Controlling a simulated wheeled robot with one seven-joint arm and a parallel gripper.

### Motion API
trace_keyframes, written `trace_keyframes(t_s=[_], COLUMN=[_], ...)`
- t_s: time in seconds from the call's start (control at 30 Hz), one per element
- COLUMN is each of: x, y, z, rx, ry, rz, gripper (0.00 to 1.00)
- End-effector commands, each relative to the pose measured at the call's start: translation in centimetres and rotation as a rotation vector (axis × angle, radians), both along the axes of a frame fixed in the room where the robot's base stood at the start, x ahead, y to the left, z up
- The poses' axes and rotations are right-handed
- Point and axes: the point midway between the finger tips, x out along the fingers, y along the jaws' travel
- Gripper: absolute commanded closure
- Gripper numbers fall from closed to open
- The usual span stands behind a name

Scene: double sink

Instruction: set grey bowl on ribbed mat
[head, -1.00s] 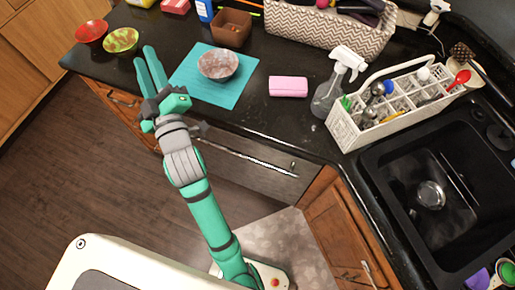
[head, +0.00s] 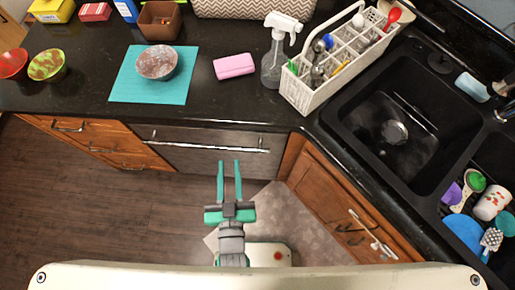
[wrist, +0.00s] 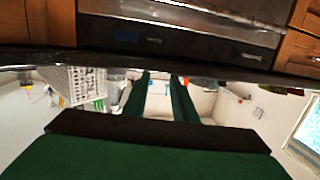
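A grey bowl (head: 157,62) with reddish mottling sits upright on a flat teal mat (head: 122,88) on the dark counter. The mat's ribs are too fine to make out. My gripper (head: 229,163) is below the counter's front edge in the picture, in front of the drawers and well apart from the bowl. Its two fingers are parallel with a gap between them, and nothing is held. The fingers also show in the wrist view (wrist: 163,80), where I cannot make out the bowl or the mat.
A pink sponge (head: 234,66), a spray bottle (head: 273,62) and a white utensil caddy (head: 310,97) stand right of the mat. A brown box (head: 160,20) is behind it. A red bowl (head: 11,63) and a green bowl (head: 47,65) are left. The black sink (head: 385,135) is right.

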Motion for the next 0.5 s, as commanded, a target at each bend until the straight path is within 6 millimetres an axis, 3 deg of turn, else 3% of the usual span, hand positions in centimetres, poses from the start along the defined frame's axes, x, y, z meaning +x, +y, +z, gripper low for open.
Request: trace_keyframes(t_s=[0.03, 0.2, 0.33, 0.5], x=[-1.9, -6.5, -8.5, -9.3], y=[-1.5, -5.6, -7.4, -8.1], z=[-0.9, -2.1, -2.3, -2.2], rx=[-0.003, -0.008, -0.013, -0.015], ry=[0.031, 0.086, 0.108, 0.115], rz=[-0.018, -0.067, -0.083, -0.089], gripper=[0.75, 0.75, 0.75, 0.75])
